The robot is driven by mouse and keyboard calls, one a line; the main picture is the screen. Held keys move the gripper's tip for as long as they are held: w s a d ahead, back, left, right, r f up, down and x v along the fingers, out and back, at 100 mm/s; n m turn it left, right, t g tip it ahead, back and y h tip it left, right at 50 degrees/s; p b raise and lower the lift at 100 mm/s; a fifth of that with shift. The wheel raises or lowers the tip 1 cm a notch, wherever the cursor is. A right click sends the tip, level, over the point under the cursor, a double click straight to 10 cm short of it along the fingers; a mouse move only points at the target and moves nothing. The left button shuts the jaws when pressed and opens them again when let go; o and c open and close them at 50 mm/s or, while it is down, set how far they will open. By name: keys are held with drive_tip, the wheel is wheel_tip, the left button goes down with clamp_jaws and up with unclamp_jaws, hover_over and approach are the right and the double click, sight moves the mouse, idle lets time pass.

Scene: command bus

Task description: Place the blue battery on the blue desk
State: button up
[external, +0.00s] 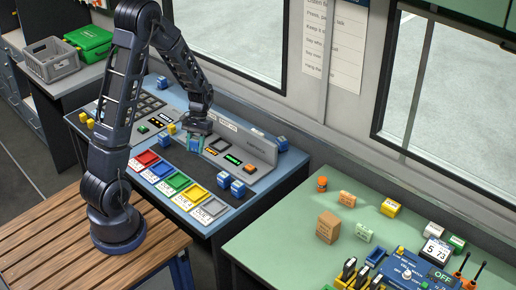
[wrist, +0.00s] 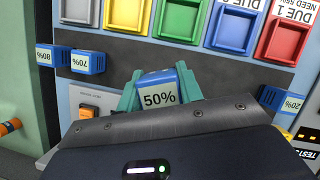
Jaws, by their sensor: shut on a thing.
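My gripper (external: 196,138) is shut on a blue battery (external: 195,146) above the middle of the blue desk (external: 288,168). In the wrist view, the battery (wrist: 158,88) sits between the teal fingers of my gripper (wrist: 160,95), and its white label reads 50%. The gap between the battery and the desk surface is hard to judge. Other blue batteries rest on the desk: one marked 70% (wrist: 88,62), one marked 80% (wrist: 45,57) and one marked 20% (wrist: 282,102).
Coloured trays, including red (external: 145,160), green (external: 177,182) and yellow (external: 196,193), line the desk's front. A grey raised console (external: 256,147) stands behind. A green table (external: 270,235) with several small items is at right. A wooden bench (external: 50,235) lies in front.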

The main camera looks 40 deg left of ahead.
drive_tip(key=shift+f, duration=4.15)
drive_tip(key=shift+f, duration=0.45)
drive_tip(key=o, duration=1.2)
drive_tip(key=shift+o, duration=0.2)
